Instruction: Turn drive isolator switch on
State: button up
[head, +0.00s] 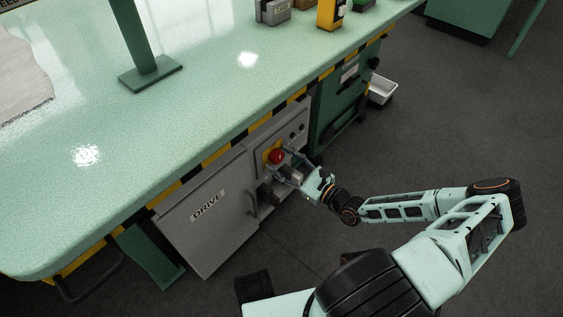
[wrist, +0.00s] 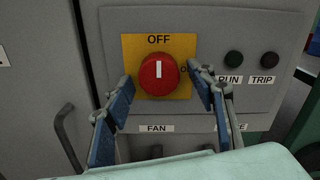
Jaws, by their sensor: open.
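The isolator switch is a round red knob (wrist: 159,75) with a white bar standing upright, on a yellow plate (wrist: 184,45) marked OFF above it. In the head view the red knob (head: 277,156) sits on the grey cabinet front under the bench. My gripper (wrist: 160,88) is open, with one blue-padded finger on each side of the knob and gaps between fingers and knob. In the head view my gripper (head: 288,165) reaches to the panel from the right. Whether the fingertips touch the plate I cannot tell.
RUN (wrist: 233,58) and TRIP (wrist: 268,60) indicators, both dark, are right of the knob. A FAN label (wrist: 157,128) is below. A cabinet handle (wrist: 70,136) is at left. The DRIVE door (head: 208,205) and green bench top (head: 190,100) border the panel.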

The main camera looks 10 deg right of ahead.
jog(key=shift+c, duration=0.2)
jog(key=c, duration=1.1)
jog(key=m+p, duration=0.3)
jog(key=shift+r+m, duration=0.1)
jog(key=shift+m, duration=0.3)
jog(key=m+p, duration=0.1)
jog(key=m, duration=0.3)
jog(key=shift+s+a+p, duration=0.1)
jog(key=shift+a+p, duration=0.05)
jog(key=shift+p, duration=0.2)
jog(key=m, duration=0.6)
jog(key=shift+p, duration=0.3)
jog(key=shift+s+a+m, duration=0.1)
jog(key=shift+m, duration=2)
